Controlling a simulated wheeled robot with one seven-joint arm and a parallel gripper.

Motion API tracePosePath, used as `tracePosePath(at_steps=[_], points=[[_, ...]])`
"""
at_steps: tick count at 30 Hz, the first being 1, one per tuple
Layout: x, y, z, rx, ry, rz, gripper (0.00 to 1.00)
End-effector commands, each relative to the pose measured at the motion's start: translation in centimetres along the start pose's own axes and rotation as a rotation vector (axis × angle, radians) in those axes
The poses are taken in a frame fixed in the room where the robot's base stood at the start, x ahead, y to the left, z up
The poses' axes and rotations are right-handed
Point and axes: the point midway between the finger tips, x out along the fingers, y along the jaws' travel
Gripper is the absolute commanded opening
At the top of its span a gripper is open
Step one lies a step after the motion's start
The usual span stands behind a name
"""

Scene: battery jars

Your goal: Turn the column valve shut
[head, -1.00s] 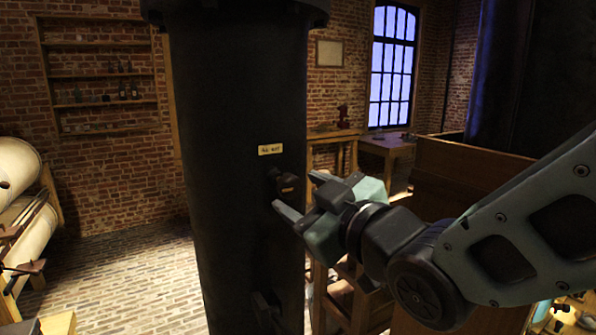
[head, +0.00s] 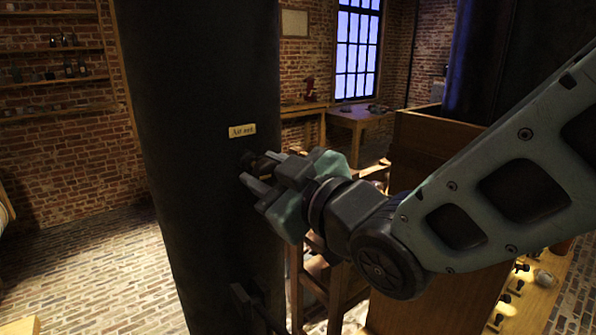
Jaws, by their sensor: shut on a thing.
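The tall dark column (head: 205,90) stands left of centre in the head view. A small plate with lettering (head: 242,131) is fixed to it. The column valve (head: 251,160) is a small dark fitting just below the plate, mostly hidden behind my gripper. My gripper (head: 262,174) reaches in from the right, and its fingers are at the valve, shut on it. The exact contact between fingers and valve is too dark to see well.
A dark bracket (head: 243,305) juts from the column lower down. Wooden stool-like frames (head: 332,290) stand just right of the column, below my arm. A wooden cabinet (head: 428,160) stands behind my arm.

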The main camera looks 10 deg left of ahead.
Motion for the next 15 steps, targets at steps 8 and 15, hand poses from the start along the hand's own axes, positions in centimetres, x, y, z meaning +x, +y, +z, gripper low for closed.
tracePosePath(at_steps=[8, 15], points=[[-0.01, -0.21, 0.26, 0.043, 0.004, 0.0, 0.11], [-0.05, -0.3, 0.6, 0.185, 0.016, 0.008, 0.11]])
